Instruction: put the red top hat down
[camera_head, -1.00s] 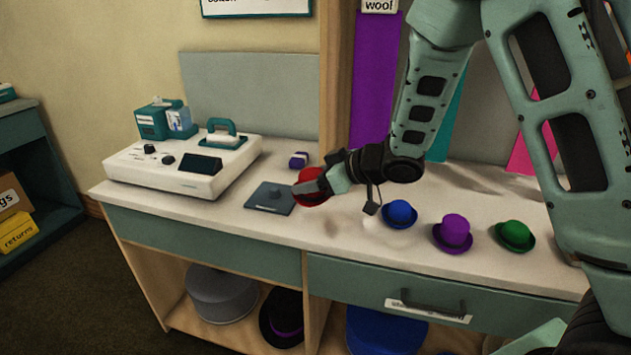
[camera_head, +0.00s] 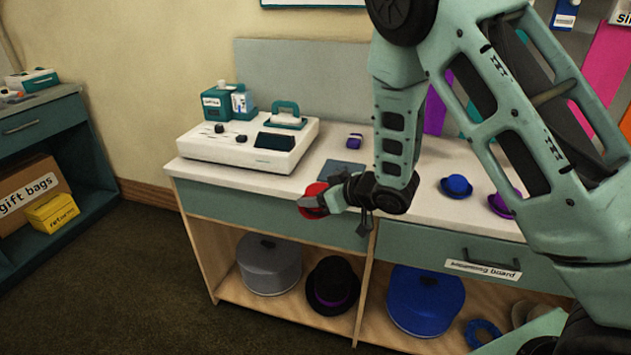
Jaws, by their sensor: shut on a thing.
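The red top hat (camera_head: 315,190) is in my gripper (camera_head: 312,202), left of the wrist. My gripper is shut on it, and the fingers cover part of the hat. The hat shows in front of the counter's front edge, near the dark flat pad (camera_head: 343,168). I cannot tell how high above the counter it is held.
The white counter (camera_head: 235,178) carries a white machine (camera_head: 250,143) at left and a small purple object (camera_head: 355,141). A blue hat (camera_head: 456,187) and a purple hat (camera_head: 503,204) stand to the right. Another desk (camera_head: 45,118) stands far left.

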